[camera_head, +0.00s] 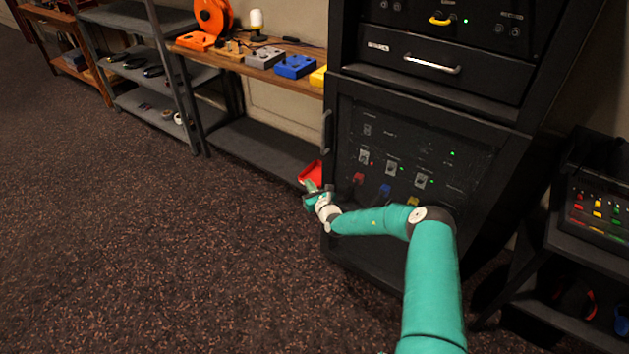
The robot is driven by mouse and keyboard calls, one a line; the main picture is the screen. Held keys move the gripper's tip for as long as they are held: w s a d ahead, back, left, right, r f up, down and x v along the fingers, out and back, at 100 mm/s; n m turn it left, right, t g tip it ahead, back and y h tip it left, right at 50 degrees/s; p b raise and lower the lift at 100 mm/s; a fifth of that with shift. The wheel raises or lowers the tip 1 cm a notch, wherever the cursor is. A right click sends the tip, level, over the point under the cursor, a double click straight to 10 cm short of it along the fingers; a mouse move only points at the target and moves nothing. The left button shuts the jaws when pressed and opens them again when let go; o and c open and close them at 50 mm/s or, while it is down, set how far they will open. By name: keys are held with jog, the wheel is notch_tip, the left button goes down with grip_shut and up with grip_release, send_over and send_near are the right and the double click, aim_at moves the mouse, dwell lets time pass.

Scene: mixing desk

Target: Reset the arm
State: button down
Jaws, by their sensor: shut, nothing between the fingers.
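My arm is teal and reaches from the bottom right of the head view up and to the left, bent at a dark elbow joint. My gripper (312,190) is at the arm's end, in front of the lower left edge of the black rack cabinet (360,240). It is shut and holds nothing. A red object (311,173) shows right behind it, partly hidden by the gripper. I cannot tell whether the two touch.
A black drawer with a silver handle (433,64) sits above the cabinet's switch panel. A wooden bench (290,47) with coloured pedal boxes stands behind, left of the cabinet. A dark side table (590,245) with a mixer stands right. The carpet at left is clear.

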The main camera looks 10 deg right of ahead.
jog(key=s+a, duration=0.4)
jog(key=s+a+r+n+g+y, duration=0.2)
jog(key=a+r+n+y, duration=0.3)
jog(key=r, duration=0.3)
jog(key=s+a+r+n+g+y, duration=0.2)
jog(key=a+r+n+g+y, duration=0.15)
jog(key=a+r+n, duration=0.45)
jog(key=s+a+r+n+g+y, duration=0.1)
jog(key=s+a+r+n+g, duration=0.2)
jog(key=s+r+n+g, duration=0.6)
jog(key=s+d+r+n+h, duration=0.25)
jog(key=s+r+n, duration=0.2)
jog(key=s, duration=0.45)
jog(key=s+d+r+n+h, duration=0.25)
jog(key=s+r+h, duration=0.2)
jog(key=s, duration=0.45)
jog(key=s+d+r+n+t+h, duration=0.1)
jog(key=s+d+r+n+h, duration=0.1)
jog(key=s+d, duration=0.4)
jog(key=s+d+r+n+t+h, duration=0.1)
jog(key=s+d+r+h, duration=0.4)
jog(key=s, duration=0.6)
jog(key=shift+d+r+n+t, duration=0.2)
jog(key=shift+d+n+t, duration=0.3)
jog(key=shift+d, duration=0.8)
jog(key=shift+s, duration=0.1)
